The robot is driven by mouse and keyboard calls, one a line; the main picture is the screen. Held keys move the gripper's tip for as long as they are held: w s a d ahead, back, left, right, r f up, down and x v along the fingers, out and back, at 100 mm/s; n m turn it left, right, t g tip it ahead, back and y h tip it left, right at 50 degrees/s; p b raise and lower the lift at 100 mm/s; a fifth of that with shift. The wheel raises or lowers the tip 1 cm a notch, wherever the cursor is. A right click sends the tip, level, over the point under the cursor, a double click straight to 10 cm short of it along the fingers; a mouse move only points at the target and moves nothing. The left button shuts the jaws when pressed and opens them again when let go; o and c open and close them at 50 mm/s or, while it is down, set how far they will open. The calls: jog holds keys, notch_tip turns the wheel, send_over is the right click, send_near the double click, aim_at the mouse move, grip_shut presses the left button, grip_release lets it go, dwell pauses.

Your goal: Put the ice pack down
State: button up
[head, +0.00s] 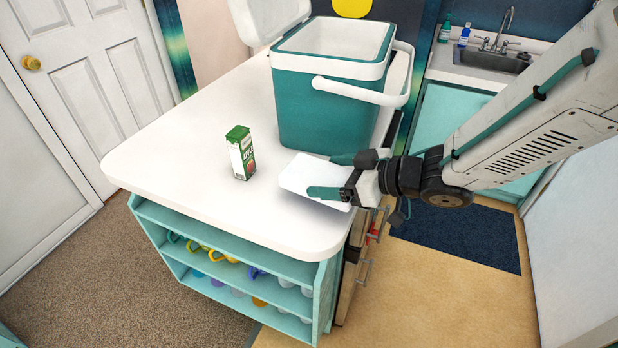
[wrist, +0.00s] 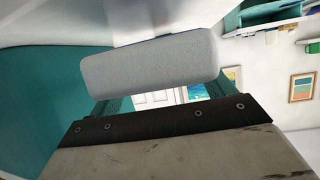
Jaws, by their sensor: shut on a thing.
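The ice pack (head: 308,176) is a flat white slab, held level over the right side of the white island top in the head view. In the wrist view the ice pack (wrist: 150,58) shows as a pale grey block across the jaws. My gripper (head: 340,176) is shut on it, with one teal finger on each side. The pack is close to the countertop (head: 190,130); I cannot tell whether it touches it.
A teal cool box (head: 325,115) with its white lid open and handle lowered stands just behind the pack. A green and white juice carton (head: 241,153) stands to the left. The countertop's left and front are clear. Shelves with mugs lie below.

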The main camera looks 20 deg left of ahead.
aim_at(307, 167)
jog(key=a, duration=0.1)
jog(key=w+a, duration=0.1)
jog(key=a, duration=0.1)
jog(key=shift+f, duration=0.1)
jog(key=shift+w+a+f, duration=0.1)
jog(key=shift+w+a, duration=0.05)
jog(key=shift+a, duration=0.4)
jog(key=shift+w+a+f, duration=0.1)
jog(key=shift+a, duration=0.45)
notch_tip(307, 167, down, 2)
jog(key=shift+f, duration=0.45)
jog(key=shift+f, duration=0.1)
jog(key=shift+f, duration=0.15)
jog(key=o, duration=1.2)
jog(key=v, duration=0.7)
jog(key=shift+s+d, duration=0.2)
jog(key=shift+d, duration=0.2)
